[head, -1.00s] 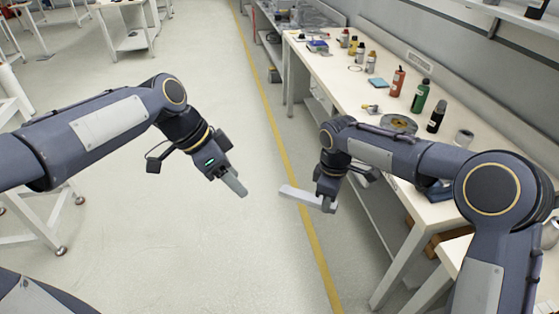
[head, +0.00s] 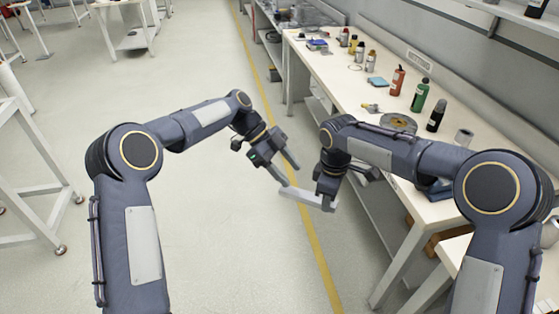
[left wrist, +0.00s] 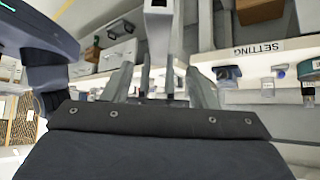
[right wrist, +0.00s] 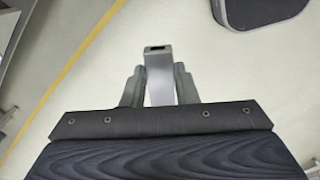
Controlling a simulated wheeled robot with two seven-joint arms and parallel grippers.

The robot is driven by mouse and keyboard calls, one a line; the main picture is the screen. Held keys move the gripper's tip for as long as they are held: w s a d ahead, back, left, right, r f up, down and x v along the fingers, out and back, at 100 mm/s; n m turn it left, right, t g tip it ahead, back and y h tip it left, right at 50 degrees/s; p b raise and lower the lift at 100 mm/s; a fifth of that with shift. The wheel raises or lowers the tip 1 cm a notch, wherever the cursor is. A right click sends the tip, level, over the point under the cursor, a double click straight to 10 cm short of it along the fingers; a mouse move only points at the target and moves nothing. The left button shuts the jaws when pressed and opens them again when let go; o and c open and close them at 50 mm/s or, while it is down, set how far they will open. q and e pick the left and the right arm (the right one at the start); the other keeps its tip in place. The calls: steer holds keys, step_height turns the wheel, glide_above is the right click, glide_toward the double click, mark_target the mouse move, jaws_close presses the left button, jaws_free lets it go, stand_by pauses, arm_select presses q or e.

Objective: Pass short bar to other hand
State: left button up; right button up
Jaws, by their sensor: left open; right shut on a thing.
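The short bar (head: 304,197) is a light grey straight piece. In the head view it lies almost level and points left out of my right gripper (head: 328,204), which is shut on its right end. In the right wrist view the bar (right wrist: 159,78) stands between the two fingers. My left gripper (head: 291,175) is open, just above the bar's free left end, with its fingers pointing down and right. In the left wrist view the bar (left wrist: 158,35) shows between the spread fingers. I cannot tell whether they touch it.
White frame stands (head: 40,190) are at the left. The floor (head: 215,230) between and below my arms is clear, with a yellow line.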

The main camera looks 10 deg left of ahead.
mark_target(309, 195)
arm_select(q)
steer(key=x, duration=0.8)
steer(key=shift+s+d+f, duration=0.1)
steer(key=shift+d+f, duration=0.1)
steer(key=shift+f, duration=0.05)
steer(key=shift+c, duration=0.4)
steer(key=c, duration=1)
steer(key=shift+c, duration=0.2)
arm_select(e)
steer(key=o, duration=1.1)
